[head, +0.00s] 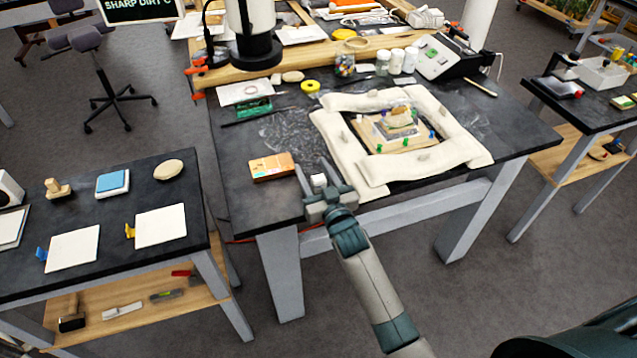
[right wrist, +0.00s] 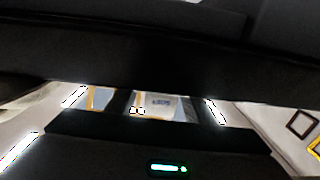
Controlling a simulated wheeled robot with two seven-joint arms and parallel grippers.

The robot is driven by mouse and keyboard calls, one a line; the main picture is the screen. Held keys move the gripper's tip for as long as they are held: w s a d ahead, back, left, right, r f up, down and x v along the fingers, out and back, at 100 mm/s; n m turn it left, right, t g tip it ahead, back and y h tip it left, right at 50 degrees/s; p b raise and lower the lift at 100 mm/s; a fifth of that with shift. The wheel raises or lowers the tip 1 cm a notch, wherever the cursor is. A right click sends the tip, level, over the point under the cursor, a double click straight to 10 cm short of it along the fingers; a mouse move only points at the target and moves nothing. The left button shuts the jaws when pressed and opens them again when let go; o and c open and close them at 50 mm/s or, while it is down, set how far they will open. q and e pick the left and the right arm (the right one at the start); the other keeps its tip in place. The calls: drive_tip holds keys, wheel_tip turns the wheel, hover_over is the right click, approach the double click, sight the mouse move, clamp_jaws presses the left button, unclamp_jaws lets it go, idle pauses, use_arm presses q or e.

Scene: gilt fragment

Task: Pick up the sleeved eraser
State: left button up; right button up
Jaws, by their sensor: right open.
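A small white block (head: 319,181), which looks like the sleeved eraser, is near the front edge of the dark middle table (head: 235,185). My right gripper (head: 322,182) is open, with its fingers on either side of the block in the head view. Whether they touch it I cannot tell. The right wrist view is mostly dark; a pale patch with bluish marks shows in a narrow gap, and I cannot tell what it is. My left gripper is not in view.
A wooden box (head: 272,167) lies left of the gripper. Behind to the right, pale padded bolsters (head: 335,135) surround a small framed piece on a board (head: 398,128). A green box (head: 254,108) and yellow tape roll (head: 310,86) lie farther back.

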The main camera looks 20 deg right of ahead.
idle(0.3)
drive_tip(key=c, duration=1.1)
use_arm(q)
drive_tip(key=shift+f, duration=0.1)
use_arm(e)
drive_tip(key=shift+r, duration=0.15)
drive_tip(key=shift+c, duration=0.2)
drive_tip(key=shift+r, duration=0.55)
wheel_tip(320, 180, up, 2)
drive_tip(key=shift+r+b, duration=0.25)
drive_tip(key=shift+b, duration=0.3)
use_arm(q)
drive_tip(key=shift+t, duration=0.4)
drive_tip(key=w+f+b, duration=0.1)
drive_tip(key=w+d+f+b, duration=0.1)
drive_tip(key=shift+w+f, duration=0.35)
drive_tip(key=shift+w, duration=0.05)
use_arm(e)
drive_tip(key=s+d+r, duration=0.3)
drive_tip(key=d+r, duration=0.4)
drive_tip(key=d, duration=0.4)
drive_tip(key=shift+s, duration=0.4)
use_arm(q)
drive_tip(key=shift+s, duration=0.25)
use_arm(e)
drive_tip(key=shift+r, duration=0.1)
